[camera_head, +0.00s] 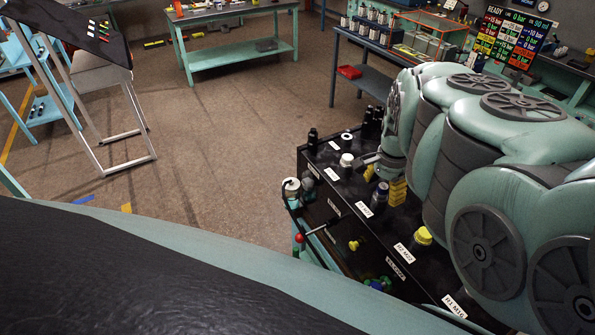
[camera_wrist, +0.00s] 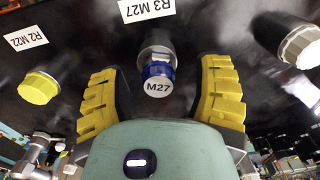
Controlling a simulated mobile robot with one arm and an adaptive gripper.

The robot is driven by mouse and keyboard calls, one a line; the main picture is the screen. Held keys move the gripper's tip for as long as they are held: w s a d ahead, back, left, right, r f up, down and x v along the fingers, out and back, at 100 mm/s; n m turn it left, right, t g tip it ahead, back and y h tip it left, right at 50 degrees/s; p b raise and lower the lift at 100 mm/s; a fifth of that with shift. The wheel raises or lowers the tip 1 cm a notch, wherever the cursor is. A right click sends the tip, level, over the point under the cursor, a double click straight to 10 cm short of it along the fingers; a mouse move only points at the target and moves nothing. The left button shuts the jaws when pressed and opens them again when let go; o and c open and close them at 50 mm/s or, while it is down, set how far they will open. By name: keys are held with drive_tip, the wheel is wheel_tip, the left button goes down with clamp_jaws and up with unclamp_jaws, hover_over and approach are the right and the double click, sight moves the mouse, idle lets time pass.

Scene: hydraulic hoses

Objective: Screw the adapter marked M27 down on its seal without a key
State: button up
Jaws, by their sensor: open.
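The adapter marked M27 (camera_wrist: 158,78) has a blue band, a grey metal body and a pale end face. It sits on the dark panel beside the label R3 M27 (camera_wrist: 146,8). My gripper (camera_wrist: 161,72) is open, with one yellow ribbed finger on each side of the adapter and a gap on both sides. In the head view the adapter (camera_head: 379,198) stands on the black bench top beside my gripper (camera_head: 384,183). Its seal is hidden, and I cannot tell whether a gap remains under it.
A yellow-capped port (camera_wrist: 39,87) by the label R2 M22 (camera_wrist: 26,39) is left of my gripper in the wrist view. A white-capped fitting (camera_wrist: 300,46) is at the right. In the head view, a red-knobbed lever (camera_head: 300,238) projects from the bench's left side. Open floor (camera_head: 230,140) lies left.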

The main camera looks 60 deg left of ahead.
drive_tip(key=shift+s+f, duration=0.1)
drive_tip(key=shift+f, duration=0.3)
clamp_jaws()
drive_tip(key=shift+f+m+b, duration=0.15)
drive_tip(key=shift+m+b, duration=0.2)
drive_tip(key=shift+m, duration=0.95)
drive_tip(key=shift+m+b, duration=0.35)
drive_tip(key=shift+m, duration=0.45)
drive_tip(key=shift+c, duration=1.1)
unclamp_jaws()
drive_tip(key=shift+d, duration=0.1)
